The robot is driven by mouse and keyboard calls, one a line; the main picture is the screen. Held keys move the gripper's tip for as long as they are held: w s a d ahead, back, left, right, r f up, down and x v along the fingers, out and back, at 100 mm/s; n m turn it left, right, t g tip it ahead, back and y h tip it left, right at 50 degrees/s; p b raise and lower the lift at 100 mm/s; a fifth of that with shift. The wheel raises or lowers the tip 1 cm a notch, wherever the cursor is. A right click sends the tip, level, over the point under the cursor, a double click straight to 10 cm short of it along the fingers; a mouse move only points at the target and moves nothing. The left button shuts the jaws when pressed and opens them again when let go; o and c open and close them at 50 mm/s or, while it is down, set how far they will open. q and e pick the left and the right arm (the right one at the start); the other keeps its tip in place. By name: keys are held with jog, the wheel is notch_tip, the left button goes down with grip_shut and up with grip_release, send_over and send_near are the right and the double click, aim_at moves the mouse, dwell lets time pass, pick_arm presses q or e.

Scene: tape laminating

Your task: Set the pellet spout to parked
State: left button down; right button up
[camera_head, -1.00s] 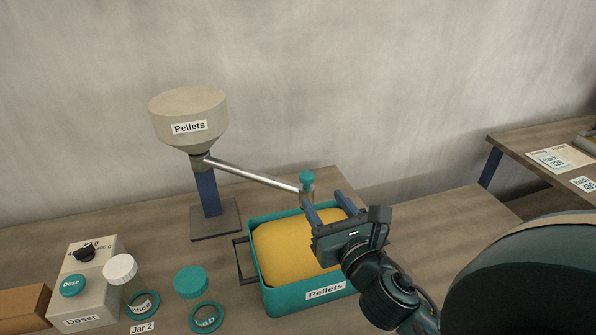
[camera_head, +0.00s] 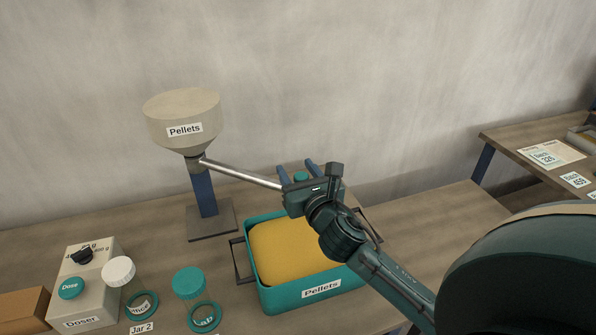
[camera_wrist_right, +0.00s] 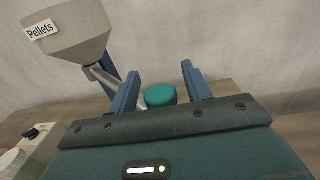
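The pellet spout is a thin metal tube (camera_head: 240,174) running from the beige Pellets hopper (camera_head: 181,122) out to the right, towards the back of the teal Pellets bin. A teal knob (camera_head: 300,177) tops its outer end; the end below it is hidden behind my right gripper. My right gripper (camera_head: 297,169) is open, its blue fingers on either side of the knob. In the right wrist view the knob (camera_wrist_right: 160,95) sits between the spread fingers with gaps visible on both sides. My left gripper is not in view.
The teal Pellets bin (camera_head: 318,292), full of yellow pellets, stands below my right gripper. The doser (camera_head: 92,291), a white cap (camera_head: 118,271) and a teal lid (camera_head: 189,282) are at the lower left. The table right of the bin is clear.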

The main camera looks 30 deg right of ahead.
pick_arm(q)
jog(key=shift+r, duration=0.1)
pick_arm(e)
grip_shut()
jog(key=shift+d, duration=0.1)
dwell(0.3)
